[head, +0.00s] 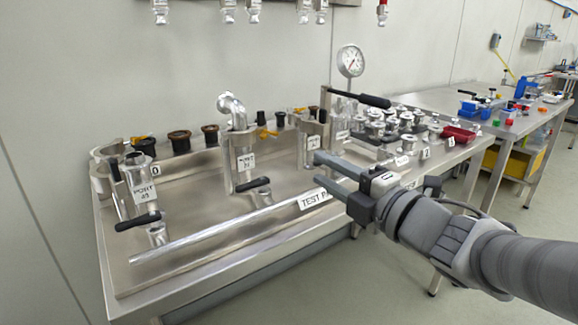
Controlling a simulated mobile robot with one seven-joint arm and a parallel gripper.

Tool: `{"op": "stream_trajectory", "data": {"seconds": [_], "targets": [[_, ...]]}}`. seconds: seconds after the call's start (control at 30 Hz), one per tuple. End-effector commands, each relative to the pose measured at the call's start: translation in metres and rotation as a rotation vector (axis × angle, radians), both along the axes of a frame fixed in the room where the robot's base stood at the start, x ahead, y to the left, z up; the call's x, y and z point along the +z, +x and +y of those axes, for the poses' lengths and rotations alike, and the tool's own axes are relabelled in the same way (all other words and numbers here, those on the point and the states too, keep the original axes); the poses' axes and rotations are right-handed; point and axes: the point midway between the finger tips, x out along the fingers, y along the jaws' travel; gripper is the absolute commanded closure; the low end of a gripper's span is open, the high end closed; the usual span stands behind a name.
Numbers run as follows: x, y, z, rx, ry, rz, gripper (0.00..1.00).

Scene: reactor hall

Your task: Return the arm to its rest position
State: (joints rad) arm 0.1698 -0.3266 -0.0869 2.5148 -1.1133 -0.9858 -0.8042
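My arm reaches in from the lower right of the head view. My gripper (319,169) points left over the front part of a steel test bench (210,255). Its two dark fingers are apart, with nothing visible between them. The gripper appears to be above the bench, near the "TEST P..." label (312,199), which it partly hides. I cannot tell its exact height, or whether it touches anything.
The bench carries labelled port fittings (143,189) with black handles, a bent pipe (232,108), and a pressure gauge (350,62). Another table (520,122) stands beyond.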

Motion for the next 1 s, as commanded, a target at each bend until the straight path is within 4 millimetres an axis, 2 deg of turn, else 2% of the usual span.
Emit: {"op": "stream_trajectory", "data": {"seconds": [0.27, 0.37, 0.57, 0.7, 0.8, 1.0], "targets": [[0.001, 0.004, -0.007, -0.048, 0.020, 0.024, 0.61], [0.002, 0.011, -0.023, -0.152, 0.072, 0.078, 0.61], [-0.006, 0.014, -0.071, -0.454, 0.279, 0.262, 0.61], [-0.021, 0.001, -0.099, -0.652, 0.460, 0.410, 0.61], [-0.036, -0.016, -0.111, -0.780, 0.596, 0.527, 0.61], [-0.072, -0.064, -0.115, -1.007, 0.868, 0.788, 0.61]]}}
